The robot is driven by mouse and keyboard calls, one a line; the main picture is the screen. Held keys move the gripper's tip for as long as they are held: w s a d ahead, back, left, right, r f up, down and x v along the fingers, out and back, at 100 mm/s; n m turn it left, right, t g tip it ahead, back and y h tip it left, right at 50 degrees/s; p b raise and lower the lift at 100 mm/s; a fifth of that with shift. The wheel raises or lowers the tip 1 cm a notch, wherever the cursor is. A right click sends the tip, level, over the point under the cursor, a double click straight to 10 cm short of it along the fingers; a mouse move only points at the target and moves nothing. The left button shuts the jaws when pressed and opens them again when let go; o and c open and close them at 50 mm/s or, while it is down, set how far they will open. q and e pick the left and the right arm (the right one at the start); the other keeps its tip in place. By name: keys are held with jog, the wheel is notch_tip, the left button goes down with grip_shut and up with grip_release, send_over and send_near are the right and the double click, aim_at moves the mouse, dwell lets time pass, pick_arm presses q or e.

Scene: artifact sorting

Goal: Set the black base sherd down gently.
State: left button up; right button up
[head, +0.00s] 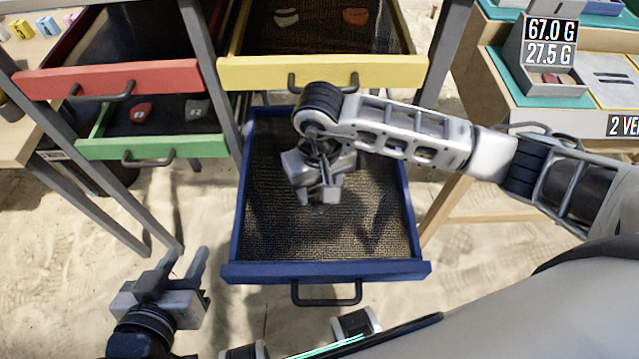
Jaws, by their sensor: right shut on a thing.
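My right gripper (318,196) reaches down into the open blue drawer (325,270), a little left of its middle. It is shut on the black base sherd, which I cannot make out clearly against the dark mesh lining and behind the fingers. I cannot tell whether the sherd touches the drawer floor. The rest of the lining in view looks bare. My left gripper (185,264) is low at the left, outside the drawer and over the sand, with its fingers apart and nothing between them.
The yellow drawer (315,74) above holds a pale and an orange-brown sherd. The green drawer (150,148) holds a red and a dark piece. The red drawer (110,80) is open above it. A table with a scale display (551,42) stands at right.

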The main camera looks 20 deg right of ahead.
aim_at(319, 195)
jog(key=shift+f, duration=0.15)
jog(key=o, duration=0.9)
jog(key=shift+o, duration=0.2)
jog(key=shift+r, duration=0.4)
notch_tip(319, 195, up, 12)
jog(key=p, duration=0.1)
jog(key=shift+f, duration=0.2)
